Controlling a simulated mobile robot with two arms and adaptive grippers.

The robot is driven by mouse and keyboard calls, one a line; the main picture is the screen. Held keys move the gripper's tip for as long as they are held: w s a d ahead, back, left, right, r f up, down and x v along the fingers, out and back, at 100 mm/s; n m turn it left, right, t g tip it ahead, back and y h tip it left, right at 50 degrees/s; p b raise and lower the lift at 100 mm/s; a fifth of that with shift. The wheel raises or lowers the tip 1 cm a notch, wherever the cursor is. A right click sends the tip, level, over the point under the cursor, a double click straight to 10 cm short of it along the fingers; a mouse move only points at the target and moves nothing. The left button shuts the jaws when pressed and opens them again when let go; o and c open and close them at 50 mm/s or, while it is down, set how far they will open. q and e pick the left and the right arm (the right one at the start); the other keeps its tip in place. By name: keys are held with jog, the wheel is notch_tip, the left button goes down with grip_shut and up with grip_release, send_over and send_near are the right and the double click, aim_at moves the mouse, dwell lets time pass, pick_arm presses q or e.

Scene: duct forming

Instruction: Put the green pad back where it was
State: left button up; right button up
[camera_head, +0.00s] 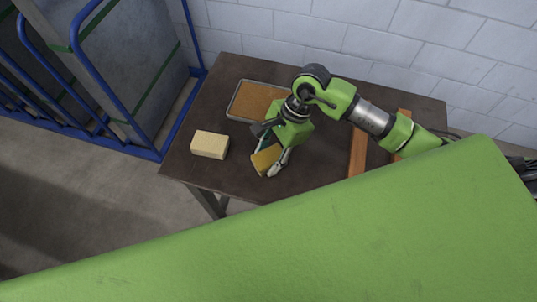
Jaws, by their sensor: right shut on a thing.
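My right gripper (270,151) reaches down over the dark table from the right. It is shut on a small block with a yellow part (264,160) and a dark green-teal part (265,141), which looks like the green pad. The gripper's fingers and body hide part of it. I cannot tell whether the block touches the table top or hangs just above it. My left gripper is not in view.
On the dark table (200,95), a shallow tray (250,100) with a brown surface lies behind the gripper. A pale yellow block (210,145) sits to the left. Wooden strips (358,152) lie right. A blue-framed cart (165,145) stands left, and a white wall behind.

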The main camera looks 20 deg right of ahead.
jog(key=o, duration=1)
jog(key=shift+r, duration=0.1)
jog(key=b+v, duration=0.2)
jog(key=v, duration=0.9)
jog(key=shift+w+b, duration=0.1)
jog(key=shift+b, duration=0.2)
jog(key=shift+d+r, duration=0.15)
jog(key=shift+r, duration=0.35)
